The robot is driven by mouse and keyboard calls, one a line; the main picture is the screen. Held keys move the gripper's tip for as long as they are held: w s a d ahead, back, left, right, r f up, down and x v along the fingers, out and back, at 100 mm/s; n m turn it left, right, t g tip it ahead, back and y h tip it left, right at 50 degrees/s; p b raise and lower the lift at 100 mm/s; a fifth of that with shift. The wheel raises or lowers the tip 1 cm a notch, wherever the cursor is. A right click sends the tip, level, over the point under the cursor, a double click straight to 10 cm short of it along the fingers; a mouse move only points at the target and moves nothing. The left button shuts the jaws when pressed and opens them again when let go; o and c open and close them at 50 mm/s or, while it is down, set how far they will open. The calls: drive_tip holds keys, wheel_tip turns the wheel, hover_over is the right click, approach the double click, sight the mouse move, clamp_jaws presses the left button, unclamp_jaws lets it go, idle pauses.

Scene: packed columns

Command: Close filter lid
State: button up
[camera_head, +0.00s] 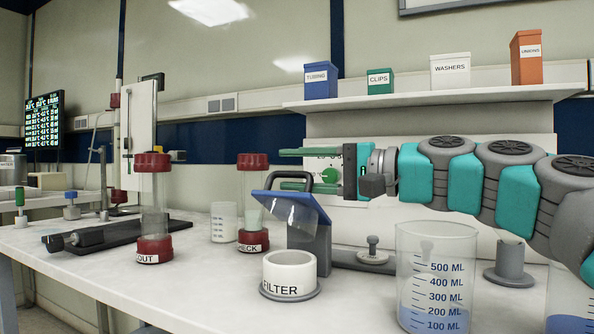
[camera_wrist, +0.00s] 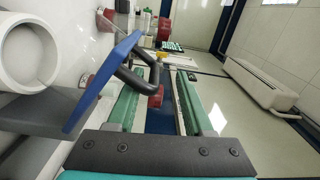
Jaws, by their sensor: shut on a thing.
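The filter is a white cup (camera_head: 290,272) labelled FILTER on a grey base; its open mouth also shows at the left of the wrist view (camera_wrist: 32,52). Its blue lid (camera_head: 291,205) is hinged on a grey post behind the cup and stands raised and tilted, with a clear part below it. The lid's black loop handle (camera_head: 304,174) is at the green fingers of my gripper (camera_head: 282,169). The gripper is shut on this handle, though the fingers look well apart. In the wrist view the handle (camera_wrist: 135,80) reaches between the fingers; its exact contact is partly hidden.
Two red-capped clear columns, OUT (camera_head: 154,205) and CHECK (camera_head: 253,205), stand left of the filter. A measuring beaker (camera_head: 436,280) stands at the front right. A shelf (camera_head: 430,98) with labelled boxes hangs behind my arm. The bench front left of the filter is clear.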

drive_tip(key=shift+w+d, duration=0.1)
idle(0.6)
drive_tip(key=v, duration=0.7)
drive_tip(key=shift+d, duration=0.35)
